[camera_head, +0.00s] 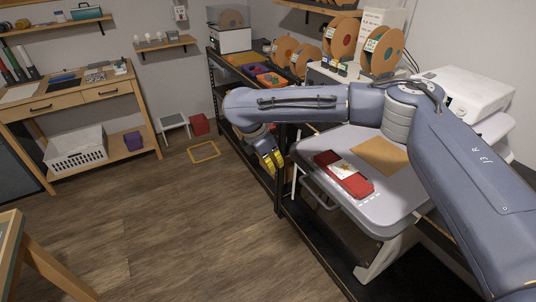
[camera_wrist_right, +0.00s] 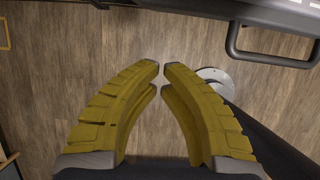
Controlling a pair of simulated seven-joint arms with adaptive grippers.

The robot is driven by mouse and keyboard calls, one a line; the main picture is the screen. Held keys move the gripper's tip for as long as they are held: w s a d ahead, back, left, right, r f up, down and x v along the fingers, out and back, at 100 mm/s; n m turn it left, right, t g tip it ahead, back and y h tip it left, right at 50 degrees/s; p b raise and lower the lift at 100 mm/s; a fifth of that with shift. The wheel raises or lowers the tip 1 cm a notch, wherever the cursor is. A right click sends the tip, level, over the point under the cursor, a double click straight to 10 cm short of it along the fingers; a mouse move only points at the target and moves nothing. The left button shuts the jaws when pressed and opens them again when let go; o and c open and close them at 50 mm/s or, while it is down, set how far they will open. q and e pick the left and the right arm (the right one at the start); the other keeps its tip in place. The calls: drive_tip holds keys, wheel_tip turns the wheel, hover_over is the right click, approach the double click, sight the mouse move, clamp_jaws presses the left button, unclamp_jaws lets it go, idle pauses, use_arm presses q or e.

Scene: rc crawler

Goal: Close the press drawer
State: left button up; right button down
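The press (camera_head: 390,222) is at the right in the head view, with a flat grey tray-like top. A red item (camera_head: 343,175) and a brown sheet (camera_head: 380,155) lie on this top. A grey bar handle (camera_head: 319,194) juts from its left side; it also shows at the upper right in the wrist view (camera_wrist_right: 270,60). My arm hides what lies behind the top, so I cannot tell how far the drawer stands out. My right gripper (camera_head: 271,160) has yellow fingers, points down left of the handle and is apart from it. Its fingertips nearly meet, with nothing between them (camera_wrist_right: 161,68). My left gripper is out of view.
A black-framed shelf bench (camera_head: 262,75) with orange spools stands behind my arm. A white printer-like machine (camera_head: 465,95) is at the back right. A yellow frame (camera_head: 204,152) lies on the floor. The wooden floor (camera_head: 190,220) left of the press is clear.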

drive_tip(key=w+d, duration=0.1)
drive_tip(key=d, duration=0.1)
drive_tip(key=w+d+f, duration=0.1)
drive_tip(key=d, duration=0.1)
drive_tip(key=shift+w, duration=0.15)
idle(0.4)
